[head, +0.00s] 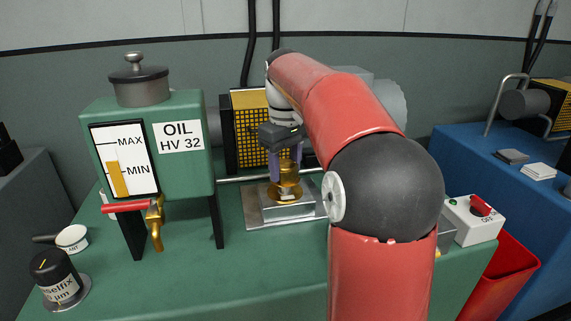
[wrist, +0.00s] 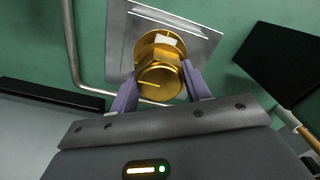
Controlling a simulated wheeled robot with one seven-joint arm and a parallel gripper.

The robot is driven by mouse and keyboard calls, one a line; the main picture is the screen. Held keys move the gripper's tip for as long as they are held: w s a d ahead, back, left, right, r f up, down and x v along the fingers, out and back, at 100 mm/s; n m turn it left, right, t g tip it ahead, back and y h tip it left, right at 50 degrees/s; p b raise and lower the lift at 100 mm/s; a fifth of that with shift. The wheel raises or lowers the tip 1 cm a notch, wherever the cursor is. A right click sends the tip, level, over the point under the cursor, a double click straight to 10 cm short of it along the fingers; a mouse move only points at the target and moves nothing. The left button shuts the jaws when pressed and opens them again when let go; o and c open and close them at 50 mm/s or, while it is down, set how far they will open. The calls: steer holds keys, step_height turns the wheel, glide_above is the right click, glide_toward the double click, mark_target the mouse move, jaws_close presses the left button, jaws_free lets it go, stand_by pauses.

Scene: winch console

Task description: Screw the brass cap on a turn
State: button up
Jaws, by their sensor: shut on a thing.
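The brass cap (wrist: 160,77) is hexagonal, with a line marked on its top. It sits over a round brass neck (wrist: 163,42) on a metal plate (wrist: 206,47). In the head view the cap (head: 287,172) stands upright above the brass neck and grey block, partly hidden by the fingers. My gripper (head: 285,160) points down from above, its two purple fingers on either side of the cap. In the wrist view my gripper (wrist: 160,85) is shut on the cap. How far the cap is threaded cannot be told.
A green oil tank (head: 185,165) with a gauge, red-handled lever and brass tap stands left. A black filter pot (head: 56,278) and a small white cup (head: 72,238) are at front left. A switch box (head: 472,222) is right. The front middle of the green console is clear.

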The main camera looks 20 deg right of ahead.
mark_target(286, 177)
steer(key=shift+f+b, duration=0.95)
steer(key=shift+f, duration=0.65)
stand_by(0.9)
steer(key=shift+r+m+p, duration=0.1)
steer(key=shift+m+p, duration=0.35)
steer(key=shift+m, duration=0.85)
steer(key=shift+m+p, duration=0.55)
steer(key=shift+m, duration=0.65)
